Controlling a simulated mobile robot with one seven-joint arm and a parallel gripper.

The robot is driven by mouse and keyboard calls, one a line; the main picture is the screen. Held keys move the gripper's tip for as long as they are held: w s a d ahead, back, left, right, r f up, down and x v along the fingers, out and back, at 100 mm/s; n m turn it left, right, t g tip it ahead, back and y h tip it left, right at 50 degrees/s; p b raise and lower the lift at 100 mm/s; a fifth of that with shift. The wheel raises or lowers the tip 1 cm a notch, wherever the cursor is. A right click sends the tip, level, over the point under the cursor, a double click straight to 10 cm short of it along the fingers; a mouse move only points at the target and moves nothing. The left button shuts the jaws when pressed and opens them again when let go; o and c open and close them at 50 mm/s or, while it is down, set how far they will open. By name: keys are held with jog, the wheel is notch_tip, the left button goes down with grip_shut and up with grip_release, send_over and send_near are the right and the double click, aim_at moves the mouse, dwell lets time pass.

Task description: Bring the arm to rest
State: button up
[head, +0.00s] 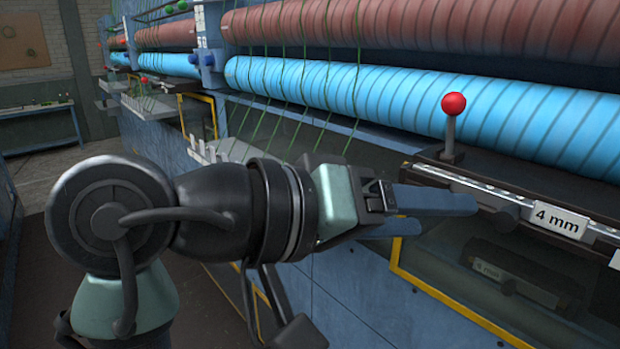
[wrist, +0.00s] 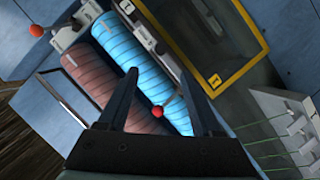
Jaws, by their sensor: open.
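My gripper (head: 430,212) is stretched out to the right in the head view, in front of the machine's blue panel. Its two blue-grey fingers are apart and nothing shows between them. In the wrist view the fingers of my gripper (wrist: 160,85) stand dark and spread, with a red knob (wrist: 157,112) visible between them beyond. I cannot tell how far that knob is from the fingers. My arm reaches in from the lower left of the head view.
A red-knobbed lever (head: 453,104) stands on a rail with a "4 mm" label (head: 559,220), right of my gripper. Blue (head: 420,95) and red-brown (head: 440,25) rollers run above. Green strands (head: 300,100) hang down left of the gripper. A yellow-edged panel (head: 450,297) lies below.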

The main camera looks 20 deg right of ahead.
jog(key=w+a+r+n+t+y+b, duration=0.35)
jog(key=w+a+r+t, duration=0.35)
jog(key=t, duration=0.9)
jog(key=s+a+r+n+t+y+b, duration=0.1)
jog(key=s+a+r+n+t+y, duration=0.1)
jog(key=a+t+y, duration=0.3)
jog(key=s+a+r+n+t+y+b, duration=0.1)
jog(key=s+a+r+n+t+y, duration=0.1)
jog(key=s+a+t+y, duration=0.2)
jog(key=s+a+y, duration=0.1)
jog(key=a+y, duration=0.1)
jog(key=shift+s+a+r+t, duration=0.15)
jog(key=shift+a+r+t, duration=0.25)
jog(key=shift+o, duration=0.3)
